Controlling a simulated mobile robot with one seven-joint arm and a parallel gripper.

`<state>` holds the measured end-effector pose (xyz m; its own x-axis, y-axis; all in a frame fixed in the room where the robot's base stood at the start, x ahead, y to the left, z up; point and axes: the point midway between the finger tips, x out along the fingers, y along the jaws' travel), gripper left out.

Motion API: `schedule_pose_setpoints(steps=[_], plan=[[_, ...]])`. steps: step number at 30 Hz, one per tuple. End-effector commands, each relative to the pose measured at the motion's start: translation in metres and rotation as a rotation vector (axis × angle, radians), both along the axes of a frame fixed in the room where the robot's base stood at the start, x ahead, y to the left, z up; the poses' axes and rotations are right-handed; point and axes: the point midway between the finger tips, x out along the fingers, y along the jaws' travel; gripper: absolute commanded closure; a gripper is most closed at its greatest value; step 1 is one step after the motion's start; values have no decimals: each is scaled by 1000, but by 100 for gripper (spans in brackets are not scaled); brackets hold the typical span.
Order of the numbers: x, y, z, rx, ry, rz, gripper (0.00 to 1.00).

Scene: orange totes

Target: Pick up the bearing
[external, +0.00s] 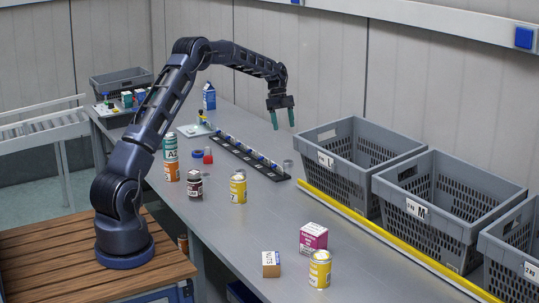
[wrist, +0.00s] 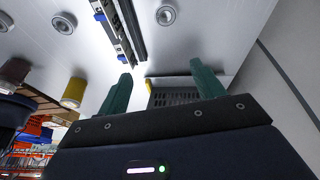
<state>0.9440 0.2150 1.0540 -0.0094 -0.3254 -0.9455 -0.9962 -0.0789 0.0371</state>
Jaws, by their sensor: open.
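A small grey metallic round piece, which looks like the bearing (external: 288,164), stands on the grey table near the end of the dark rail and close to the yellow strip. In the wrist view a grey ring with a dark centre, probably the same bearing (wrist: 165,15), shows near the top edge, beside the rail. My gripper (external: 282,118) is open and empty, high above the table, with its green fingers pointing down. In the wrist view the two fingers (wrist: 164,82) stand wide apart with nothing between them. The bearing is beyond the fingertips, not touched.
The dark rail (external: 250,158) lies along the table beside the bearing. A yellow can (external: 238,189), dark jar (external: 194,184), purple box (external: 313,238) and other cans stand around.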

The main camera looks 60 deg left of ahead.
Motion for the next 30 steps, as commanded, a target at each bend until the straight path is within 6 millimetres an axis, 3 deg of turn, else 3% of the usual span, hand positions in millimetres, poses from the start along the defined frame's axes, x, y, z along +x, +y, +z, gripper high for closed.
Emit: schedule_pose_setpoints(steps=[1, 4, 11, 17, 25, 30], plan=[[5, 11, -16, -15, -4, -22, 33], [12, 27, -38, -36, -17, -66, 33], [19, 45, -64, -62, -37, -118, 33], [19, 40, -77, -64, -39, -124, 33], [18, 26, -111, -63, -37, -122, 33], [18, 21, -119, -63, -38, -122, 33]])
